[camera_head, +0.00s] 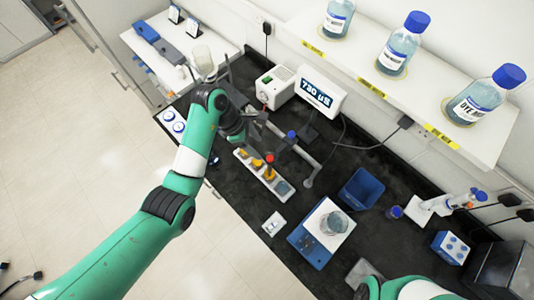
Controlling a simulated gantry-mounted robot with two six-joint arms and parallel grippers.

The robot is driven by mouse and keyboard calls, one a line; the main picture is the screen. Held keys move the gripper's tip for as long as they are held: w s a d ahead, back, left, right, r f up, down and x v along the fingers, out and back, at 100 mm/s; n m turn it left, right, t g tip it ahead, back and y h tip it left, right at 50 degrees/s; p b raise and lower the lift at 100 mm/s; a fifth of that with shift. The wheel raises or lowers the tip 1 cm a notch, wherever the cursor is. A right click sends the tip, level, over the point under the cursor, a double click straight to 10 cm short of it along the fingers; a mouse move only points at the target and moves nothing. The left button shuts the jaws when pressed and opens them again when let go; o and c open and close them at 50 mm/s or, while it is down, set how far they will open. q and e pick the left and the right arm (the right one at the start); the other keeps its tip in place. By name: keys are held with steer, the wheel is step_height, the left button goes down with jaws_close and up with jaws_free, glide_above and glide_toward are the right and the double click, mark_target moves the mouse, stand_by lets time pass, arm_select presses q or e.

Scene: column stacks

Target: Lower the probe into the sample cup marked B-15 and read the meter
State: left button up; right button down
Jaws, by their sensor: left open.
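The meter (318,93) is a white box at the back of the black bench, its display reading about 730 µS. A white rack (268,181) of small sample cups stands in front of it, several with orange-yellow contents. Cup labels, including B-15, are too small to read. A grey jointed stand (306,157) with a blue knob is beside the rack; I cannot make out the probe clearly. My left gripper (247,137) is open above the rack's far left end, partly hidden by its own wrist. Only part of my right arm shows at the bottom; its gripper is out of view.
A beaker (335,223) sits on a blue-and-white instrument (318,236). A blue bin (359,188) stands behind it. A shelf (437,118) above holds large blue-capped bottles (398,47). A small white box (273,224) lies near the front edge.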

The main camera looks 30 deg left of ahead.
mark_target(269, 158)
arm_select(q)
steer(key=b+x, duration=0.1)
steer(key=x, duration=0.7)
steer(key=shift+w+d+f, duration=0.1)
steer(key=shift+d+f, duration=0.15)
steer(key=shift+f, duration=0.1)
jaws_close()
stand_by(0.6)
steer(key=shift+r, duration=0.1)
